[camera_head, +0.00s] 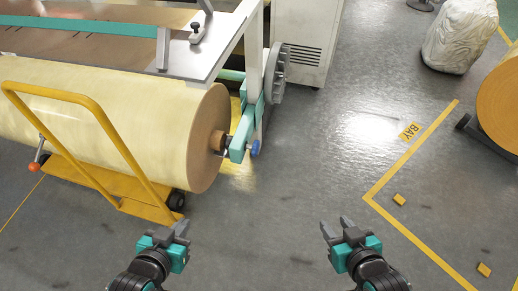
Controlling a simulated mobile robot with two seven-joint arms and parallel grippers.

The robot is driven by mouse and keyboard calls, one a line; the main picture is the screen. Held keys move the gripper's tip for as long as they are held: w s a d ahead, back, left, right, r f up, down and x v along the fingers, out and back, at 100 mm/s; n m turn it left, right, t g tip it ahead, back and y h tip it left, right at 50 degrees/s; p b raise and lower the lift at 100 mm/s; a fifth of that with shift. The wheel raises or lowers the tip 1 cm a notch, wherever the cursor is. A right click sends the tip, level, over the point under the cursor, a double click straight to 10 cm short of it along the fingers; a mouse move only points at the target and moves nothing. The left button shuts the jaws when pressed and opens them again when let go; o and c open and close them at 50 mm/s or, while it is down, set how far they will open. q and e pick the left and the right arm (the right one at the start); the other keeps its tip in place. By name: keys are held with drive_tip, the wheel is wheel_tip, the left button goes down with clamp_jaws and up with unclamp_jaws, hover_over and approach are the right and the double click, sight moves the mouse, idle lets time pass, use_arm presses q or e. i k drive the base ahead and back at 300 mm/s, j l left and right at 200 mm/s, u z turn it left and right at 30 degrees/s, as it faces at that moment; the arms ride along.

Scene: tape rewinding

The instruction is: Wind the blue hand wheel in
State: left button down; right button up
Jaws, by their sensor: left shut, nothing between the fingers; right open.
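A small blue part (255,148), which looks like the blue hand wheel seen nearly edge-on, sits at the end of a teal bracket (238,143) beside the large yellow roll's core. My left gripper (180,227) is shut and empty, below and left of the blue wheel and well apart from it. My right gripper (336,228) is open and empty, below and right of the wheel, over bare floor. Neither gripper touches anything.
The large pale yellow roll (110,125) lies at the left, with a yellow trolley (95,188) against it. A grey disc (275,73) is on the machine frame behind. Another roll (502,100) and a wrapped bundle (460,35) stand right. The middle floor is clear.

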sight(255, 148)
drive_tip(key=i+l+u, duration=0.1)
drive_tip(key=u, duration=0.7)
drive_tip(key=i+l+u, duration=0.15)
drive_tip(key=l+u, duration=0.2)
drive_tip(key=i+l+u, duration=0.1)
drive_tip(key=l+u, duration=0.25)
drive_tip(key=i+l+u, duration=0.1)
drive_tip(key=l+u, duration=0.15)
drive_tip(key=l, duration=0.65)
drive_tip(key=l+u, duration=0.25)
drive_tip(key=l, duration=2.75)
